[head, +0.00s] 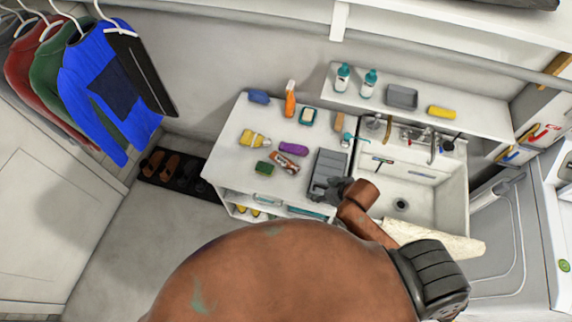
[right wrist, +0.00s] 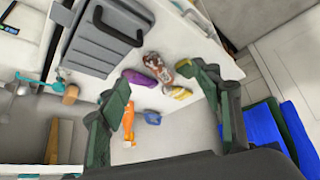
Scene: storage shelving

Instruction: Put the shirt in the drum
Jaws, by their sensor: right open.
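Several garments hang from white hangers at the upper left: a blue shirt (head: 92,85) with a dark patch in front, a green one (head: 46,77) and a red one (head: 25,62) behind it. I cannot tell which shirt is meant. A white appliance (head: 545,240), perhaps a washing machine, stands at the right edge; no drum opening shows. My right gripper (head: 325,188) is over the counter's front right, far from the shirts. In the right wrist view my right gripper (right wrist: 163,84) is open with nothing between its fingers; blue cloth (right wrist: 268,130) shows at lower right. My left gripper is not in view.
The white counter (head: 222,160) holds bottles, a sponge and a grey case (head: 328,165). A sink (head: 435,185) stands to its right, with a cream cloth-like piece (head: 435,238) at its front. A shelf (head: 430,95) is above. Shoes lie on a dark mat (head: 190,145). Floor is clear at left.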

